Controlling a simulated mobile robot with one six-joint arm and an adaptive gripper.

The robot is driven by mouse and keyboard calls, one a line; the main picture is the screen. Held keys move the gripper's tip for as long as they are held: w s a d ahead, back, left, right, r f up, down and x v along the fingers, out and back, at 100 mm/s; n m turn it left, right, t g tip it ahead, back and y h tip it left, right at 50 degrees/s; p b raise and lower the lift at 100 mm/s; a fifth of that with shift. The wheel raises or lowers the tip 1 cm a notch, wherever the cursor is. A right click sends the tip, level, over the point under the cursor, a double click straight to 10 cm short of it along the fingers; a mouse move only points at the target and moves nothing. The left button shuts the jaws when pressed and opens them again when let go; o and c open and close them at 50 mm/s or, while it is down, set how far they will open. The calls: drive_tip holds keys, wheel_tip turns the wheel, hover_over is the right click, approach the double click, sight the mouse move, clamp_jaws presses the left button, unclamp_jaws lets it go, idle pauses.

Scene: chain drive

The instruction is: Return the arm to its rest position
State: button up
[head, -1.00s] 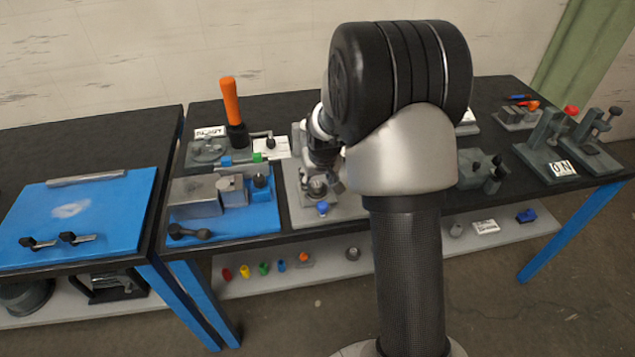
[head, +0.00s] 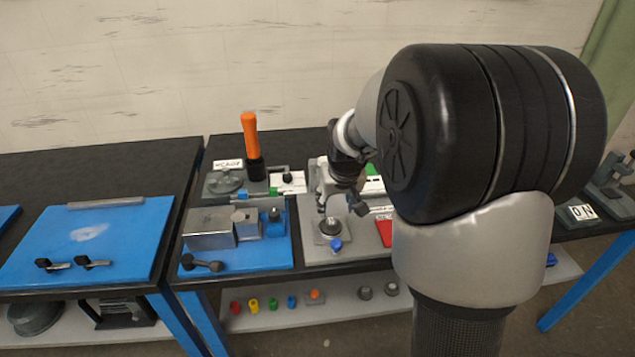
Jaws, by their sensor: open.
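My gripper (head: 343,203) is the dark claw at the end of my arm, in the middle of the head view. Its fingers point down and stand apart, with nothing seen between them. It is over the grey fixture plate (head: 312,238), above a round dark part (head: 331,228) with a blue knob (head: 336,245) in front. I cannot tell how high it is above them. My arm's large black and silver joint fills the right and hides much of the bench behind it.
A blue plate with a metal block (head: 210,228) lies left of the grey plate. An upright orange-handled lever (head: 250,136) stands behind it. A blue board (head: 95,240) covers the left table. Several coloured pieces (head: 254,305) stand on the lower shelf. A block marked "ON" (head: 582,213) is at right.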

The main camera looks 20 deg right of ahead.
drive_tip(key=shift+a+r, duration=0.1)
drive_tip(key=s+a+r+n, duration=0.1)
drive_tip(key=s+a+r, duration=0.8)
drive_tip(key=s, duration=0.3)
drive_tip(key=s+a+n, duration=0.1)
drive_tip(key=s+a, duration=0.1)
drive_tip(key=s, duration=0.6)
drive_tip(key=s+a+y, duration=0.1)
drive_tip(key=s+a, duration=0.2)
drive_tip(key=s, duration=0.5)
drive_tip(key=shift+s+a+n, duration=0.15)
drive_tip(key=shift+a+n, duration=0.15)
drive_tip(key=shift+n, duration=0.1)
